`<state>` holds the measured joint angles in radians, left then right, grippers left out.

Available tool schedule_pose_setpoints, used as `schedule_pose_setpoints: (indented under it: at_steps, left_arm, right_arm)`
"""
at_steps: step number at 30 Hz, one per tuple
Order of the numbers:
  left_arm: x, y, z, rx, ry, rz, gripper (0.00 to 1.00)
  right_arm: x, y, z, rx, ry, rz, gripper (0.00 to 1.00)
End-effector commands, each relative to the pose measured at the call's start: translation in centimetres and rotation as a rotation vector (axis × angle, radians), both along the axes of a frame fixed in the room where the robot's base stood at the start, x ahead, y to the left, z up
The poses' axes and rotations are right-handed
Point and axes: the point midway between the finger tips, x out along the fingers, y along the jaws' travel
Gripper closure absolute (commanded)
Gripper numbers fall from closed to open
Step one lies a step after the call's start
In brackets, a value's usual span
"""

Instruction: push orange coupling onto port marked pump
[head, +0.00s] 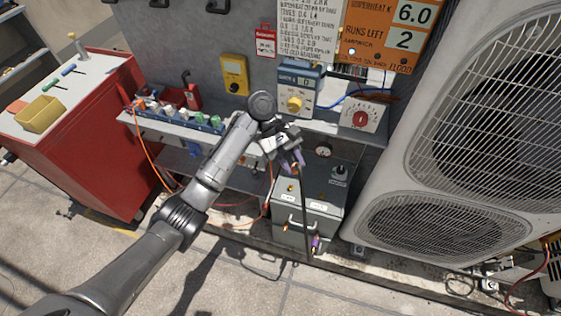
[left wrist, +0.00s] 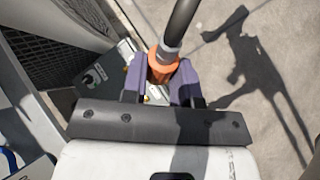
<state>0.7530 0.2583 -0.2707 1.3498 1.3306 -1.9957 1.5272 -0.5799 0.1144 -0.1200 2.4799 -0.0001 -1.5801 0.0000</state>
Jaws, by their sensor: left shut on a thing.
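My left gripper (head: 291,163) is at the middle of the head view, above a grey cabinet. In the left wrist view, its purple fingers (left wrist: 160,85) are shut on the orange coupling (left wrist: 163,62), one on each side. A thick black hose (left wrist: 180,25) comes out of the coupling; it also shows in the head view (head: 306,210), running down in front of the cabinet. The coupling is mostly hidden by the fingers in the head view. I cannot read a pump mark on any port. My right gripper is not in view.
The grey cabinet (head: 298,222) has small white labels and a handle. A purple piece (head: 316,243) shows by its front. A shelf with colored fittings (head: 175,117) is left, beside a red cart (head: 85,150). A large condenser (head: 440,225) closes off the right.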

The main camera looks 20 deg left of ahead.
Motion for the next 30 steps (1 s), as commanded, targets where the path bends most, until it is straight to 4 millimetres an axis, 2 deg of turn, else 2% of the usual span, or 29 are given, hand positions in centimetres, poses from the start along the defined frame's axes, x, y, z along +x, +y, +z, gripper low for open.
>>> schedule_pose_setpoints:
  at_steps: [5, 9, 15, 21, 30]
  left_arm:
    - [2.5, -1.0, -2.7, -0.056, 0.075, 0.278, 1.00]
    - [5.0, -1.2, -6.8, -0.123, 0.127, 0.613, 1.00]
    - [7.2, -0.9, -12.5, -0.232, 0.159, 1.015, 1.00]
    - [8.2, 0.6, -16.9, -0.337, 0.151, 1.337, 1.00]
    - [8.5, 3.1, -20.1, -0.446, 0.115, 1.628, 1.00]
  right_arm:
    - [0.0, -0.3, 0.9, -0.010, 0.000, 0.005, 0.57]
    - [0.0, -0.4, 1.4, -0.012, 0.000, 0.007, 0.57]
    - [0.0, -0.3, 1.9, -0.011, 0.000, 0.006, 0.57]
    - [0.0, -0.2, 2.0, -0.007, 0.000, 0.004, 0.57]
    - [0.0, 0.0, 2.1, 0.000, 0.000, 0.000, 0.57]
